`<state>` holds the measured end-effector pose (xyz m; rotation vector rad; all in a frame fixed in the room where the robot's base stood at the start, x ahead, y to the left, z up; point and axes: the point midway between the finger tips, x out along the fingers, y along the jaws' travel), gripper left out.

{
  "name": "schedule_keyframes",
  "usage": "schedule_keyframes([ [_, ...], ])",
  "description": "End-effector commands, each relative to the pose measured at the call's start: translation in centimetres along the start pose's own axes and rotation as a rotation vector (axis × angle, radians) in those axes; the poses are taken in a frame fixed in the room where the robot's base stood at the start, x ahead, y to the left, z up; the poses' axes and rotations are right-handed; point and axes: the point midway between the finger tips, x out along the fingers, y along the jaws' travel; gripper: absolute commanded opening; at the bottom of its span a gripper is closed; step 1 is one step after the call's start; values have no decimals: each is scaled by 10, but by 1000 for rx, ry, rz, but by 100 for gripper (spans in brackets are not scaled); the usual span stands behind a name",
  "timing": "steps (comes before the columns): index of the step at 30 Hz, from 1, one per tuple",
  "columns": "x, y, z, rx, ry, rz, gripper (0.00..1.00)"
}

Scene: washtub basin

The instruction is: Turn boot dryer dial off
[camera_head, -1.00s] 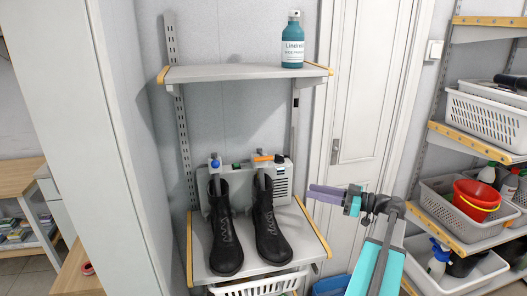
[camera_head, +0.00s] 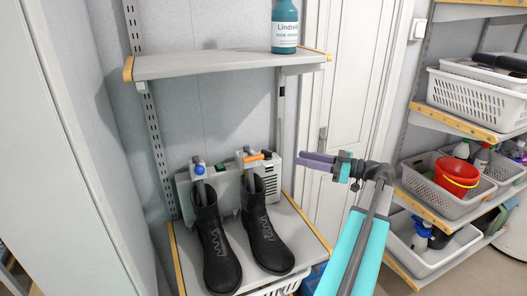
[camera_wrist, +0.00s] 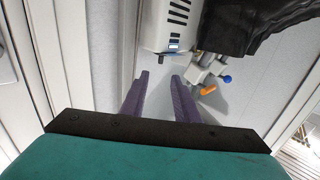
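The boot dryer (camera_head: 272,176) is a white and grey box with dark vent slots, standing on the lower shelf behind two black boots (camera_head: 215,250). A blue knob (camera_head: 199,169) and an orange handle (camera_head: 252,157) sit on its upright tubes. In the wrist view, the dryer (camera_wrist: 160,32) is upside down at the top, with a small dark part (camera_wrist: 160,59) at its edge; I cannot tell which part is the dial. My gripper (camera_head: 299,159), with purple fingers, is raised right of the dryer, apart from it. In the wrist view its fingers (camera_wrist: 160,77) are apart and empty.
An upper shelf (camera_head: 200,66) with a teal bottle (camera_head: 285,27) hangs above the dryer. A white door (camera_head: 345,90) is behind my gripper. Shelves with white baskets (camera_head: 470,93) and a red bucket (camera_head: 456,174) stand at right. A tall white panel (camera_head: 60,150) stands at left.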

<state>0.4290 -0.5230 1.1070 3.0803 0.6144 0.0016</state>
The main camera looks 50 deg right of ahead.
Motion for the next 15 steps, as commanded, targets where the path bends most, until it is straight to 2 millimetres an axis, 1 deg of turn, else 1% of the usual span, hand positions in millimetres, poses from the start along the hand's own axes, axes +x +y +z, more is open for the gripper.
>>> schedule_keyframes([
  [10,6,-1,0,1,0,-4,28],
  [15,19,-2,-1,1,0,-7,28],
])
